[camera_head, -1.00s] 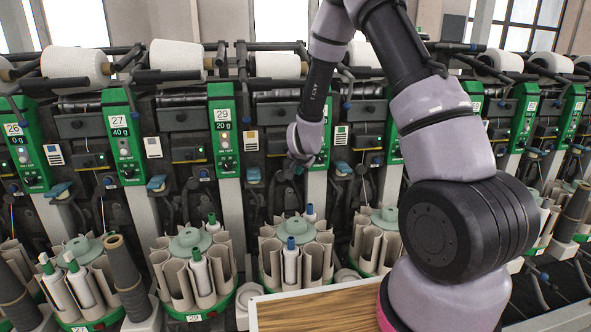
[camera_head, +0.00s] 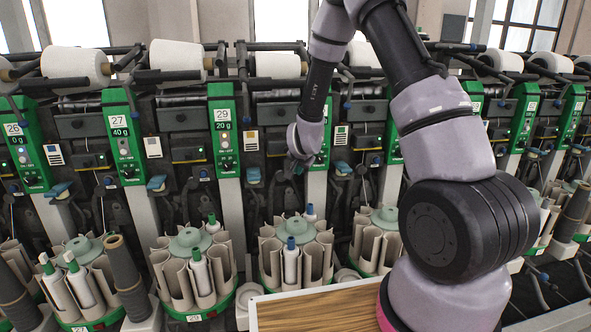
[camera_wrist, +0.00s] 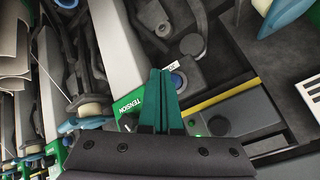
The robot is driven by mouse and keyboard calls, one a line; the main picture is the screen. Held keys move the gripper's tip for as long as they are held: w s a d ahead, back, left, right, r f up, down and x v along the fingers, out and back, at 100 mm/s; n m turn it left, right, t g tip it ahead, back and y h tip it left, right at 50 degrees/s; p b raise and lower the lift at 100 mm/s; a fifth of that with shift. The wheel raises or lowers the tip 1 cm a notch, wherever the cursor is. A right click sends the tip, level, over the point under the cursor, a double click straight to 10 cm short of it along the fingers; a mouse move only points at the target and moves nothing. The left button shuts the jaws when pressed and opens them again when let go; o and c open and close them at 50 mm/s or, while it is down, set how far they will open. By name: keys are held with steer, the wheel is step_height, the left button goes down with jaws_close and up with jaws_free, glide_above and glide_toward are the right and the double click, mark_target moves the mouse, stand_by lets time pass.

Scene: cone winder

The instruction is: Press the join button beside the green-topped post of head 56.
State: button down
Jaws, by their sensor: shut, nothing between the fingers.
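My gripper (camera_head: 297,168) is shut and empty, in front of a green-topped post (camera_head: 321,150) partly hidden by my arm. In the wrist view, my gripper (camera_wrist: 161,73) has its teal fingers together, pointing up the picture. Just right of the fingertips is a round blue button (camera_wrist: 179,80) in a dark housing, beside a small white label whose print I cannot read for certain. The tips look close to the button; whether they touch it I cannot tell. A pale post (camera_wrist: 95,45) with a green TENSION end (camera_wrist: 130,103) lies left of the fingers. I cannot read a 56 anywhere.
Posts numbered 26 (camera_head: 27,150), 27 (camera_head: 123,135) and 29 (camera_head: 223,130) stand to the left. Bobbin magazines (camera_head: 290,250) line the front below. A yellow strip (camera_wrist: 220,97) and a dark box with a green light are right of the fingers.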

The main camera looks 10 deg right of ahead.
steer(key=shift+w, duration=0.15)
steer(key=shift+w, duration=0.25)
steer(key=shift+w, duration=0.5)
stand_by(0.7)
stand_by(0.3)
steer(key=shift+s, duration=0.9)
steer(key=s, duration=0.5)
steer(key=shift+r, duration=0.1)
stand_by(0.4)
